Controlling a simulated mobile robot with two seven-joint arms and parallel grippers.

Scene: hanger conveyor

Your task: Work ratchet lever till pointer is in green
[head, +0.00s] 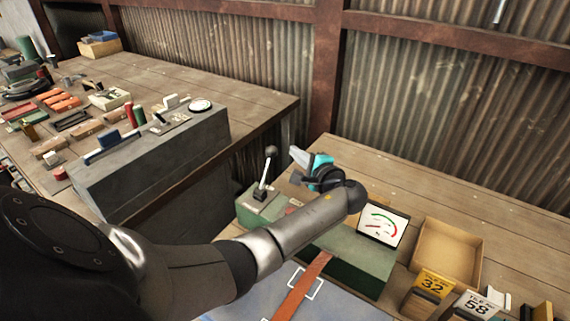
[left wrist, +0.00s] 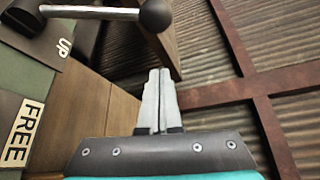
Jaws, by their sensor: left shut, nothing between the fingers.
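The ratchet lever (head: 265,174) stands upright on a green box (head: 345,263), with a dark ball knob at its top. The lever's rod (left wrist: 92,12) and knob (left wrist: 155,15) also show at the top left of the left wrist view. The gauge (head: 383,224) on the box has a white face with a green arc and a red part; its pointer is too small to read surely. My left gripper (head: 297,155) is shut and empty, just right of the knob and apart from it. Its closed fingers (left wrist: 160,78) show in the left wrist view. My right gripper is out of view.
In the left wrist view, plates read "UP" (left wrist: 65,47) and "FREE" (left wrist: 22,131). A brown strap (head: 300,290) runs forward from the box. A corrugated wall (head: 450,110) stands behind.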

